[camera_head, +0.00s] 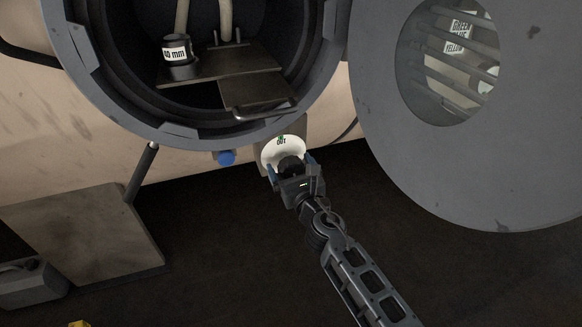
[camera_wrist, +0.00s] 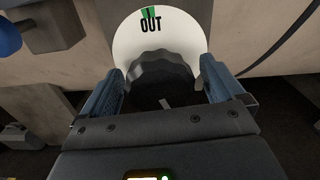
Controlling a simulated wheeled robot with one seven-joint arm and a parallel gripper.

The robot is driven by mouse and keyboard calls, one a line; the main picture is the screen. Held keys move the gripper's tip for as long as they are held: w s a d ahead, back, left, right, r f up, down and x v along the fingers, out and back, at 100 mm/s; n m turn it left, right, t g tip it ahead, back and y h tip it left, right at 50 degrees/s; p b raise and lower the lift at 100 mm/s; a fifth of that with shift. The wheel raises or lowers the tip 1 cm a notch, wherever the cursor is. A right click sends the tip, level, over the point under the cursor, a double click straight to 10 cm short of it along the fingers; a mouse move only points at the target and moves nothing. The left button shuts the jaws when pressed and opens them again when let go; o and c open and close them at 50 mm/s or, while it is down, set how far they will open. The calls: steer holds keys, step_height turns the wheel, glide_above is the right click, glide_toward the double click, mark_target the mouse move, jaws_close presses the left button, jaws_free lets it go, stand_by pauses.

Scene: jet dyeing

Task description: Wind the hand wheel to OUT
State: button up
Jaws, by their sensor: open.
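The hand wheel (camera_wrist: 160,75) is a dark, lobed knob in front of a round white dial (camera_wrist: 127,42). The dial carries the word OUT and a green mark at its top. In the head view the dial (camera_head: 270,153) sits below the round vessel opening, and the knob (camera_head: 290,164) is partly hidden by my gripper. My gripper (camera_wrist: 163,92) is open, with one blue-padded finger on each side of the knob. I cannot tell whether the pads touch it. A small pale mark shows low on the knob, and its lower part is hidden behind my gripper body.
A blue button (camera_head: 226,158) is left of the dial. Above is the open vessel mouth (camera_head: 190,133) with a metal tray (camera_head: 255,90) and a black cup labelled mm (camera_head: 179,70). The large round door (camera_head: 500,150) hangs open at right. A beige panel (camera_head: 85,240) stands lower left.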

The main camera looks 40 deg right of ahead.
steer(key=shift+c, duration=0.2)
steer(key=c, duration=0.9)
steer(key=shift+c, duration=0.2)
